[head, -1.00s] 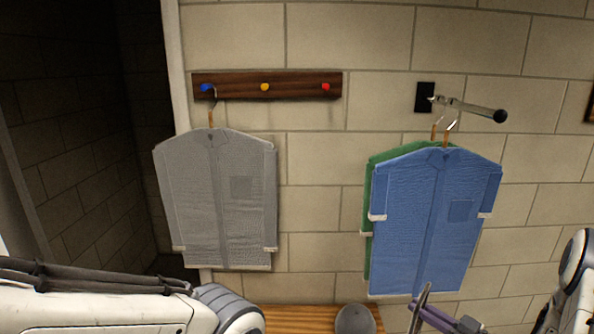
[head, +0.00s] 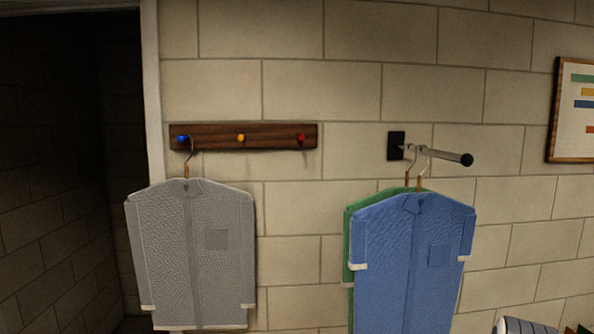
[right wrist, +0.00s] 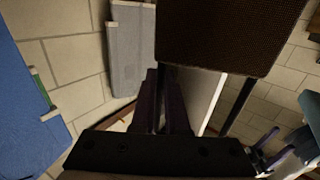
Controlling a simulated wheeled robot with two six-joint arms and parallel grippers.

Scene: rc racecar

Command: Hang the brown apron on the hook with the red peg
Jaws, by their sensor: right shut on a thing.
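The red peg (head: 301,138) is at the right end of a dark wooden rack (head: 213,137) on the brick wall, in the head view. It is bare. A dark brown textured thing, seemingly the brown apron (right wrist: 230,38), fills the upper middle of the right wrist view. My right gripper (right wrist: 170,100) is dark and shut, with the brown piece just beyond it. The exact grip point is too dark to see. The head view shows neither the apron nor my grippers. Purple fingers, seemingly my left gripper (right wrist: 275,158), show at the lower right of the wrist view; their opening is unclear.
A grey shirt (head: 190,255) hangs from the blue peg (head: 182,139). The yellow peg (head: 241,138) is bare. A blue shirt (head: 410,265) and a green one (head: 352,235) hang on a metal rod (head: 440,156) at the right. A dark doorway (head: 60,170) lies left.

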